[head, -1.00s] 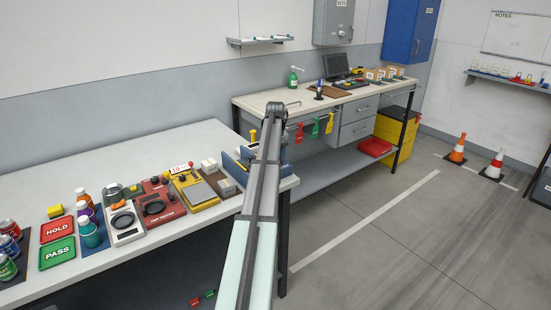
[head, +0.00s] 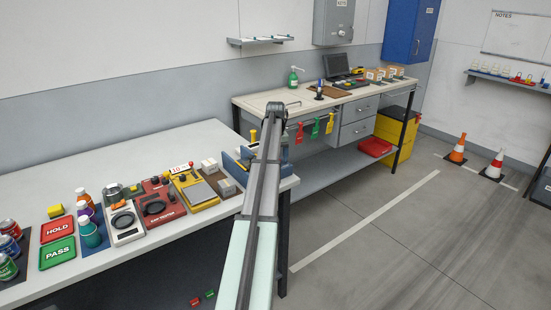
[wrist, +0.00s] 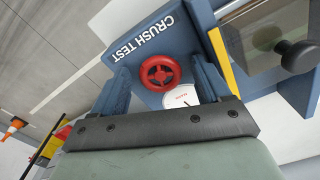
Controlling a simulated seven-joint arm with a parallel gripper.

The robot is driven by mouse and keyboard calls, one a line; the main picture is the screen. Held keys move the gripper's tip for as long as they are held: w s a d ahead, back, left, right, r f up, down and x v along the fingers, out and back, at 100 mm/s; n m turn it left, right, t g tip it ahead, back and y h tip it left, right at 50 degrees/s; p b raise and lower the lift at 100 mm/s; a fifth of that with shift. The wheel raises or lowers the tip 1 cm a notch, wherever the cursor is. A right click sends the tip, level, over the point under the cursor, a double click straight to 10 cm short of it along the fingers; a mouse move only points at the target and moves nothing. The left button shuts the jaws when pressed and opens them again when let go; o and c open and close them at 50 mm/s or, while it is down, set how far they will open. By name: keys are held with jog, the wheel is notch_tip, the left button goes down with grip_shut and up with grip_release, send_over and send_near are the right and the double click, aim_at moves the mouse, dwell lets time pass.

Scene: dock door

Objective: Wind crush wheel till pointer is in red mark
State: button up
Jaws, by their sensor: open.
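The blue crush tester (wrist: 185,28), lettered CRUSH TEST, shows in the wrist view with its red crush wheel (wrist: 160,73). A white dial (wrist: 181,97) sits just below the wheel. My gripper's dark body covers part of the dial, and I cannot tell where the pointer stands against the red mark. My gripper (wrist: 159,72) is open, with one finger on either side of the wheel. I cannot tell whether the fingers touch it. In the head view, the blue tester (head: 232,167) is at the bench's right end, mostly behind my arm; its wheel is hidden there.
A yellow strip and a black knob (wrist: 298,56) are on the tester's right in the wrist view. The bench (head: 150,150) holds a red device (head: 160,202), a yellow device (head: 195,190) and bottles left of my arm. A second bench stands behind; open floor lies right.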

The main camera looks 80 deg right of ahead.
notch_tip(320, 180, up, 14)
dwell(0.7)
jog(key=shift+f, duration=0.1)
dwell(0.4)
